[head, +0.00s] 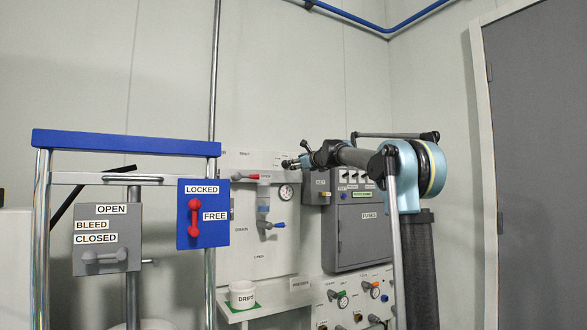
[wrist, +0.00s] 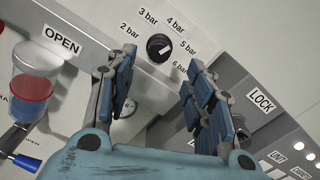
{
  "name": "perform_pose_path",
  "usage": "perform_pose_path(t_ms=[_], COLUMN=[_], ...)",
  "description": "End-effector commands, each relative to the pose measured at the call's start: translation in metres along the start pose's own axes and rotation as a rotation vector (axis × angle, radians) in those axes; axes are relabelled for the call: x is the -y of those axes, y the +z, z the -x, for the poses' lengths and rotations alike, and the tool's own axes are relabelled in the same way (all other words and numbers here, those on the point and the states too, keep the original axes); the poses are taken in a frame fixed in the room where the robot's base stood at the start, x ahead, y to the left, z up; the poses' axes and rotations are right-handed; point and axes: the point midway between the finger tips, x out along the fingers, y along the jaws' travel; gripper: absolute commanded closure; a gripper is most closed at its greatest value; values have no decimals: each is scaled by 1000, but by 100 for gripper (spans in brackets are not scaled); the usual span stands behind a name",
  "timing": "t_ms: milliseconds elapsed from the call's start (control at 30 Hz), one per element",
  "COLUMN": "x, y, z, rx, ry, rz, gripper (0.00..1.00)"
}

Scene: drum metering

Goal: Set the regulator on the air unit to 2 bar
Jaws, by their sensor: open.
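The regulator knob (wrist: 159,47) is black and round with a white pointer mark, in the wrist view. Its scale runs from 2 bar (wrist: 130,29) at the left, over 3 and 4 bar, to 6 bar (wrist: 180,67) at the lower right. The mark points right and slightly up, roughly between 4 and 5 bar. My gripper (wrist: 161,60) is open, with one finger on each side of the knob and a gap to both.
A pressure gauge (head: 286,191) sits below my gripper; its needle is unreadable. A red-handled valve (head: 245,176) and a blue-handled drain valve (head: 274,225) are to the left. A grey fuse box (head: 362,236) stands close on the right. A blue-topped frame (head: 126,143) is at the left.

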Motion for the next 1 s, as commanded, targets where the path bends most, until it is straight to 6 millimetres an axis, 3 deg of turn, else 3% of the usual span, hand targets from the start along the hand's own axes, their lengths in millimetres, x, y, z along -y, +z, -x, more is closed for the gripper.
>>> perform_pose_path(t_ms=[300,767,867,1000], x=[0,0,-6,-28], y=[-1,-1,-4,-19], z=[33,38,45,74], rx=[0,-1,-5,-19], ry=[0,1,14,73], rz=[0,3,40,192], gripper=[52,52,52,52])
